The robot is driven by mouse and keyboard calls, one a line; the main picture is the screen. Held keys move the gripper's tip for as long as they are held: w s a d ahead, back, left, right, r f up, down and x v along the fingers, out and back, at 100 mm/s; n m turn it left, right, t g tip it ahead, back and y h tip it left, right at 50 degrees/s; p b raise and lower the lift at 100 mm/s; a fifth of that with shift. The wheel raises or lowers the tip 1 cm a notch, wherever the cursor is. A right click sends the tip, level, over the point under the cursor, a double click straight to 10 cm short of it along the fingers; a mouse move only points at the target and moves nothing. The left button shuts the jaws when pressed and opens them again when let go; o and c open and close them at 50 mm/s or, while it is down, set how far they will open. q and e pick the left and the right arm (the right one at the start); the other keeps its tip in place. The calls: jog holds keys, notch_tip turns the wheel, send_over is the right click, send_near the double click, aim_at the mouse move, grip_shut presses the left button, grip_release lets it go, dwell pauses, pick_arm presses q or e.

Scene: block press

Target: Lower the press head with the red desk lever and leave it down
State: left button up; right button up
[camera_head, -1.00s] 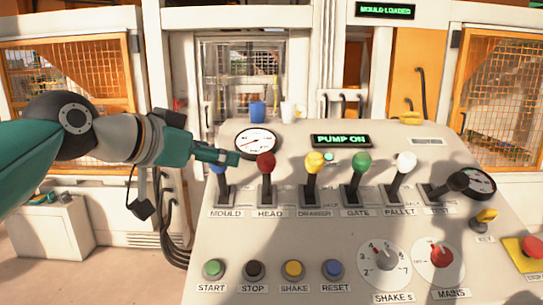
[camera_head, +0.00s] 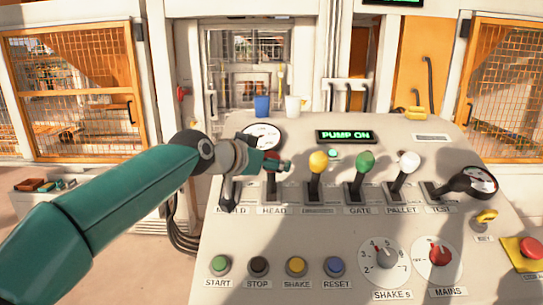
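The red desk lever (camera_head: 272,158), labelled HEAD, stands on the sloping control desk between the MOULD lever and the yellow lever. Its red knob is largely covered by my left gripper (camera_head: 279,167), whose fingers are at the knob. I cannot tell whether the fingers grip it or only touch it. The lever's lower shaft shows above the HEAD label. My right gripper is out of view. The press head itself cannot be made out.
The yellow lever (camera_head: 317,162), green lever (camera_head: 364,161) and white lever (camera_head: 409,162) stand to the right. The MOULD lever is mostly behind my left arm. A PUMP ON display (camera_head: 346,136) is lit behind. Buttons and dials lie in front, and a blue cup (camera_head: 262,106) stands behind.

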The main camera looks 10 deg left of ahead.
pick_arm(q)
jog(key=shift+w+d+f, duration=0.15)
jog(key=shift+w, duration=0.25)
grip_shut()
